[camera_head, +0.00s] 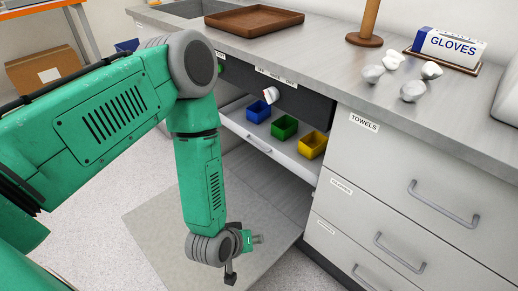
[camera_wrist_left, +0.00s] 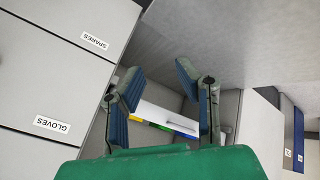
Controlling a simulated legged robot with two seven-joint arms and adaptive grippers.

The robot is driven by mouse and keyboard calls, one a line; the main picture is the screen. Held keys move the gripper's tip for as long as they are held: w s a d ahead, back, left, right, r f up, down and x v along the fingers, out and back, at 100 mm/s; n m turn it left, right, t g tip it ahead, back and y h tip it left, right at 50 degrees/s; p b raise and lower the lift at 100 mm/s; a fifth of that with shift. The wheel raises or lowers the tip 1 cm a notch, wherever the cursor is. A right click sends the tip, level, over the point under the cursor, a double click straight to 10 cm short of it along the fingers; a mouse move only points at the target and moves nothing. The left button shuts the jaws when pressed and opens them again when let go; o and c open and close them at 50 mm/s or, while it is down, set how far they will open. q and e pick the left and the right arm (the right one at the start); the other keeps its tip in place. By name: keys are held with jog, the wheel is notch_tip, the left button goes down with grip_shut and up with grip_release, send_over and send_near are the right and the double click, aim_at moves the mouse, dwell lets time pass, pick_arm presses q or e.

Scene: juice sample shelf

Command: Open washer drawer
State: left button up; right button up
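A pale drawer front with a bar handle (camera_head: 258,143) sits under the counter in the head view, with blue, green and yellow bins above it. No readable label marks it as the washer drawer. In the left wrist view a white front (camera_wrist_left: 165,117) with a handle and coloured strips shows between my fingers, some way off. My left gripper (camera_head: 245,259) hangs low in front of the cabinet opening, apart from any handle. In the left wrist view my left gripper (camera_wrist_left: 162,100) is open and empty, its blue-padded fingers spread. My right gripper is not in view.
A drawer stack labelled TOWELS (camera_head: 364,122) at the top stands at right; its lower labels are too small to read. The counter holds a brown tray (camera_head: 254,20), a glove box (camera_head: 448,46) and crumpled white pieces.

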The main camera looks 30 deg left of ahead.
pick_arm(q)
jog(key=w+d+f+n+t+y+b, duration=0.15)
jog(key=w+n+t, duration=0.25)
jog(key=w, duration=0.6)
jog(key=w+a+n+t+y+b, duration=0.2)
jog(key=w+a+n+b, duration=0.3)
jog(key=w+a, duration=0.3)
jog(key=w+a+r+n+t+y+b, duration=0.1)
jog(key=w+a+n+y+b, duration=0.4)
jog(key=w, duration=1.2)
jog(key=a+n+b, duration=0.1)
jog(key=a+n, duration=0.1)
jog(key=a, duration=0.2)
jog(key=shift+a+r+t, duration=0.15)
jog(key=shift+r+t, duration=0.1)
jog(key=shift+t, duration=0.15)
jog(key=shift+s+a, duration=0.1)
jog(key=shift+a, duration=0.2)
grip_shut()
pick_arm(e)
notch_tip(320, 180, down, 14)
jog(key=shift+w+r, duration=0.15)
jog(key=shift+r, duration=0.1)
